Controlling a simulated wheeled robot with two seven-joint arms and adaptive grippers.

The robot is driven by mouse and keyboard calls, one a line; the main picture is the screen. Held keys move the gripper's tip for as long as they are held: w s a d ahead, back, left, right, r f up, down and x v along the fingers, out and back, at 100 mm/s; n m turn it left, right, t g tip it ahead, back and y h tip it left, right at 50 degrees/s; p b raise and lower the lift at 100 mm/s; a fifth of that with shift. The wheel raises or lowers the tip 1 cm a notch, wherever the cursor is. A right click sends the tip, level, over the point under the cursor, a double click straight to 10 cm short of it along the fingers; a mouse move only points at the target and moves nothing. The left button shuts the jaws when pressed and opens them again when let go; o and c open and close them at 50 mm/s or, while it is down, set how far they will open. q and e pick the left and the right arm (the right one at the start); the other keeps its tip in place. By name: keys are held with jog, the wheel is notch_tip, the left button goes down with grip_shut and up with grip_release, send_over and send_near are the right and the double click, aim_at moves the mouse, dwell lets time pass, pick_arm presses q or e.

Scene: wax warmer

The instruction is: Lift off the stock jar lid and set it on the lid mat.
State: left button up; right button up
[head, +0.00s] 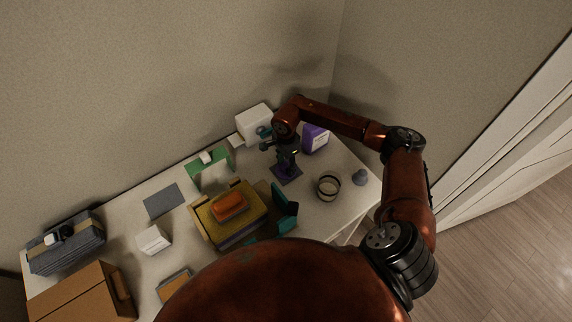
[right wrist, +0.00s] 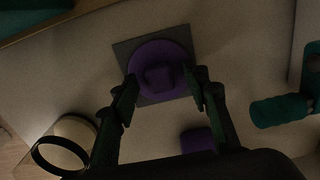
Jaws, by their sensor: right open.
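The purple round lid (right wrist: 160,72) with a blocky knob lies on the dark square lid mat (right wrist: 126,50) in the right wrist view. The mat also shows in the head view (head: 291,180), mostly under my gripper. My right gripper (right wrist: 160,92) is open, its fingers on either side of the lid with visible gaps to the knob; it points down over the mat in the head view (head: 287,160). The glass stock jar (head: 328,187), with a dark band and pale inside, stands right of the mat and looks uncovered. My left gripper is out of view.
A purple box (head: 315,138) and a white box-shaped device (head: 254,122) stand behind the mat. A teal panel (head: 284,208) and a wooden tray (head: 205,226) with an orange block are to its left.

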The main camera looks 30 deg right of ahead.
jog(key=shift+r, duration=0.15)
jog(key=shift+r+p, duration=1.7)
jog(key=shift+r, duration=2.15)
jog(key=shift+r, duration=0.1)
notch_tip(320, 180, up, 12)
